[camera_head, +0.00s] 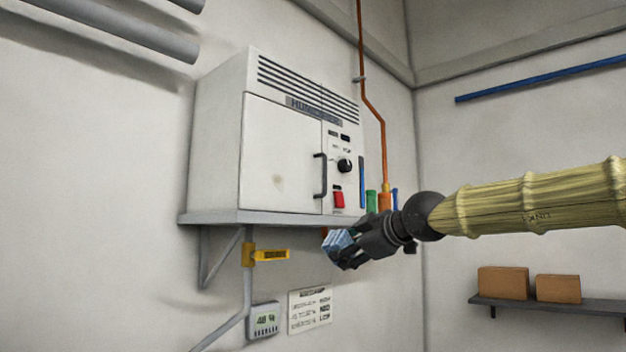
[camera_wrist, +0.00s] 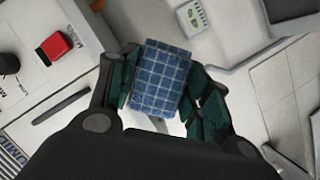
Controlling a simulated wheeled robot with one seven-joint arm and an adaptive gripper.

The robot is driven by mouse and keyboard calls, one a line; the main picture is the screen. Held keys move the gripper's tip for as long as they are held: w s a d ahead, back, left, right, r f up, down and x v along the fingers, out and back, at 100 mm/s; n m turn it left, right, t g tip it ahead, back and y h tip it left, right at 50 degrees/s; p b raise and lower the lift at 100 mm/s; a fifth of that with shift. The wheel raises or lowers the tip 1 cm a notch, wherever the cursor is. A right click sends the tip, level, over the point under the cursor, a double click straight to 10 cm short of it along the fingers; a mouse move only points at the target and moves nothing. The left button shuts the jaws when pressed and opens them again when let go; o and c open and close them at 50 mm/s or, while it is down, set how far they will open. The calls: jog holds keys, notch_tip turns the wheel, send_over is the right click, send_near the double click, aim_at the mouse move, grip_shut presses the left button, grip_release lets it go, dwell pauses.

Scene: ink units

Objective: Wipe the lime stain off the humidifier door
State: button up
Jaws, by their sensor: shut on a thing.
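The white humidifier (camera_head: 220,150) sits on a wall shelf in the head view. Its door (camera_head: 275,150) is closed, with a black upright handle (camera_head: 321,176) at its right edge. A faint tan stain (camera_head: 279,181) shows low on the door. My gripper (camera_head: 340,248) is in front of and below the humidifier's lower right corner, apart from the door. It is shut on a blue checked cloth (camera_wrist: 160,80), which also shows in the head view (camera_head: 337,242). The stain is not seen in the wrist view.
A red switch (camera_head: 338,198) and black knob (camera_head: 344,165) are right of the handle. The grey shelf (camera_head: 240,217) juts out under the unit. A yellow-handled valve (camera_head: 270,254) and a meter (camera_head: 264,319) are below. Boxes (camera_head: 503,283) stand on a right shelf.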

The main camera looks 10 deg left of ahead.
jog(key=s+a+r, duration=0.3)
jog(key=s+r, duration=0.2)
jog(key=r, duration=0.2)
jog(key=s+a+r, duration=0.4)
jog(key=r, duration=0.3)
jog(key=shift+w+a+r+p, duration=0.1)
jog(key=shift+w+a+p, duration=0.45)
jog(key=shift+a, duration=0.25)
jog(key=shift+w+a+p, duration=0.5)
jog(key=shift+a+p, duration=0.05)
jog(key=shift+a, duration=0.2)
jog(key=shift+w+a+r+p, duration=0.1)
jog(key=shift+w+a+p, duration=0.45)
jog(key=shift+a, duration=0.25)
jog(key=shift+w+a, duration=0.5)
jog(key=shift+a, duration=0.25)
jog(key=shift+w+d+p, duration=0.25)
jog(key=shift+w+d, duration=0.3)
jog(key=shift+w, duration=0.2)
jog(key=shift+w+d+p, duration=0.2)
jog(key=shift+w+d, duration=0.35)
jog(key=shift+w, duration=0.2)
jog(key=shift+w+f+b, duration=0.15)
jog(key=shift+w+b, duration=0.05)
jog(key=shift+b, duration=0.1)
